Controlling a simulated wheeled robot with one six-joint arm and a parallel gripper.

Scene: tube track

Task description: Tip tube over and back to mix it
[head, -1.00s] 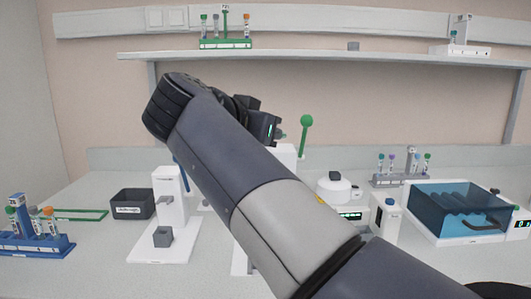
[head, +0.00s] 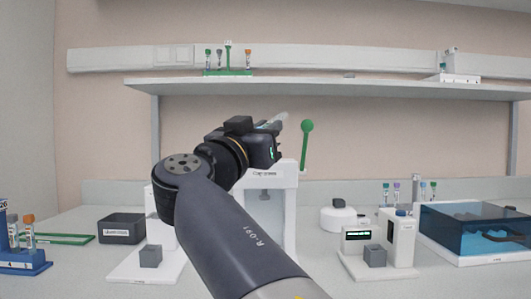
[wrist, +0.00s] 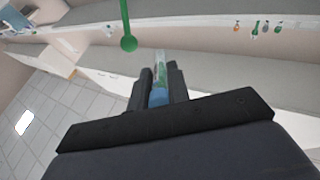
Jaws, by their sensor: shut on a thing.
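My gripper (head: 268,143) is raised in front of the white lever press and is shut on a tube (head: 280,119). In the head view the tube's pale, clear end sticks out past the fingers, slanting up to the right. In the wrist view my gripper (wrist: 159,82) has dark fingers on both sides of the tube (wrist: 160,72). A blue part shows near the palm, with a green-tinted clear part beyond. The wrist view is upside down, the green lever hanging ball-down. The tube's far end and contents are unclear.
The white press (head: 283,200) with its green ball lever (head: 306,128) stands just behind my gripper. A blue tube rack (head: 28,258), a dark bin (head: 122,228), white devices (head: 399,238) and a blue-lidded bath (head: 475,232) line the bench. A shelf (head: 330,88) runs above.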

